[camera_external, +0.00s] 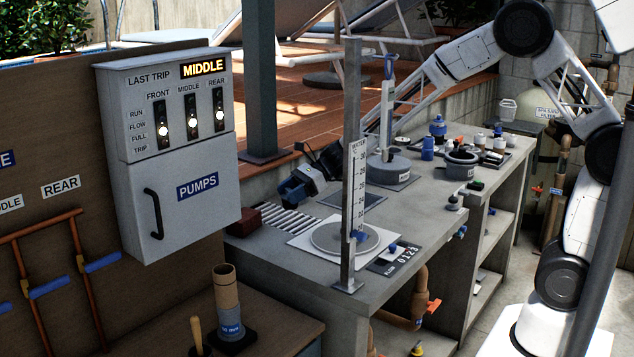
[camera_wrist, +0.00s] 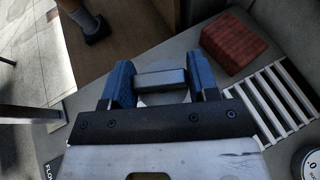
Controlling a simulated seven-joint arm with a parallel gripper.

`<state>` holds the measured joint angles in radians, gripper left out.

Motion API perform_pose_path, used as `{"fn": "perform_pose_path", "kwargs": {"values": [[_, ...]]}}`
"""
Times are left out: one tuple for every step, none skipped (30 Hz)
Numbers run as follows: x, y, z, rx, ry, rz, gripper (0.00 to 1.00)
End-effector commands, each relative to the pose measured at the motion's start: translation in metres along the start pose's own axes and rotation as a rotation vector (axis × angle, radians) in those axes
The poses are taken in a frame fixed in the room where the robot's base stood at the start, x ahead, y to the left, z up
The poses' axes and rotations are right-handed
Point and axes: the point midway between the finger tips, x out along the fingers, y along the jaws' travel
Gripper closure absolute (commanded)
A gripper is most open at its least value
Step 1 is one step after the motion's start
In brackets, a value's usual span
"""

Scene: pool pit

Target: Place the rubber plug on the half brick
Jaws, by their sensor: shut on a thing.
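The half brick (camera_external: 243,220) is dark red and lies flat at the left end of the grey bench. In the wrist view it shows as a red block (camera_wrist: 235,46) to the upper right of my fingers. My gripper (camera_external: 291,190) is over the left part of the bench, right of the brick and apart from it. In the wrist view the blue fingers of my gripper (camera_wrist: 163,80) are shut on a grey piece, seemingly the rubber plug (camera_wrist: 161,78). A paler rounded part shows behind its bar-like top. The held piece cannot be made out in the external view.
A white slatted rack (camera_external: 290,219) lies right beside the brick. Right of it are a round plate (camera_external: 343,238) and an upright water gauge post (camera_external: 357,170). The pump cabinet (camera_external: 185,200) stands left of the bench. A grey weighted stand (camera_external: 388,168) is farther back.

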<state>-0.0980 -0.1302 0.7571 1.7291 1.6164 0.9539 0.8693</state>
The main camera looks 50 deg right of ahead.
Motion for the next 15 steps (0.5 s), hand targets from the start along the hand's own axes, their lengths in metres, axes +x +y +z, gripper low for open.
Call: {"fn": "perform_pose_path", "kwargs": {"values": [[0.003,-0.003,0.000,0.000,0.000,0.000,0.70],[0.004,-0.004,0.000,0.000,0.000,0.001,0.70],[0.006,-0.007,0.001,0.000,0.000,0.001,0.70],[0.008,-0.010,0.002,0.000,0.000,0.000,0.70],[0.011,-0.013,0.003,0.000,0.000,0.000,0.70],[0.014,-0.017,0.003,0.000,0.000,0.000,0.70],[0.017,-0.020,0.003,0.001,0.001,0.001,0.70],[0.019,-0.024,0.004,0.001,0.001,0.001,0.70],[0.023,-0.028,0.005,0.000,0.000,0.000,0.70],[0.025,-0.032,0.006,0.000,0.000,0.000,0.70],[0.028,-0.035,0.006,0.001,0.001,0.000,0.70],[0.032,-0.040,0.007,0.000,0.001,0.000,0.70],[0.034,-0.044,0.008,-0.001,0.000,0.000,0.70],[0.037,-0.047,0.009,-0.001,0.001,0.000,0.70],[0.041,-0.051,0.009,0.000,0.001,0.000,0.70]]}}
